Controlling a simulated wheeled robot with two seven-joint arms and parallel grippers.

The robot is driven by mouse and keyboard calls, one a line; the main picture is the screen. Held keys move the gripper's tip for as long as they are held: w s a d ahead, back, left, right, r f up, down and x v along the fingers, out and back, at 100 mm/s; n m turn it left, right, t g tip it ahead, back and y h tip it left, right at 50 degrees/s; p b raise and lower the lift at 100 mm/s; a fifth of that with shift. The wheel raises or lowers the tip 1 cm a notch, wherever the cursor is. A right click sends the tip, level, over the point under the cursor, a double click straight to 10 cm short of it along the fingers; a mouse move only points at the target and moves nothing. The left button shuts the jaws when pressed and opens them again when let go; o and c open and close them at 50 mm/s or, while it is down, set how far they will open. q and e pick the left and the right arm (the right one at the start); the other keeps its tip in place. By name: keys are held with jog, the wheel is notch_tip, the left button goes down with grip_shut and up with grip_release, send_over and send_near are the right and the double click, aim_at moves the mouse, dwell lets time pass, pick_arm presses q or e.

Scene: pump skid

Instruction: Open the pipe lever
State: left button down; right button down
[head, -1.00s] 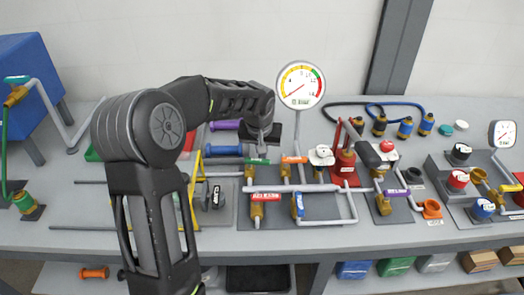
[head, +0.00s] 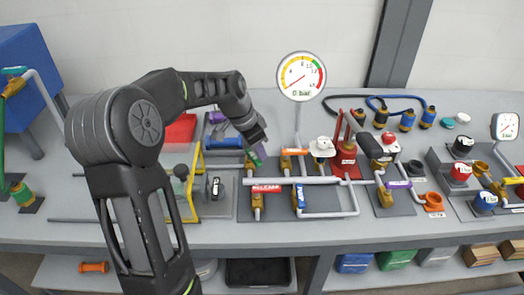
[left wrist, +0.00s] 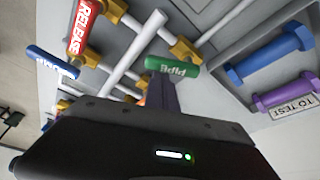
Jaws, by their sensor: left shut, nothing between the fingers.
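The pipe lever is a green handle marked PIPE (left wrist: 172,66), near the middle of the left wrist view. In the head view the green lever (head: 258,153) sits slanted at the upper left of the pipe assembly, partly hidden by my gripper. My left gripper (head: 256,140) is shut and empty, close against the lever. In the left wrist view its dark fingers (left wrist: 162,95) reach up to the handle's underside; I cannot tell whether they touch it. My right gripper is not in view.
A red RELEASE lever (left wrist: 83,28) and a blue PUMP lever (left wrist: 52,62) are nearby. An orange lever (head: 294,151) stands to the right. The round gauge (head: 301,77) stands behind, marked bar. Blue (left wrist: 270,55) and purple (left wrist: 285,93) spools lie beside the pipes.

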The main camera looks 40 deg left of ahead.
pick_arm(q)
jog(key=shift+s+m+h+b, duration=0.3)
jog(key=shift+s+m+h, duration=0.15)
jog(key=shift+m, duration=0.75)
jog(key=shift+a, duration=0.15)
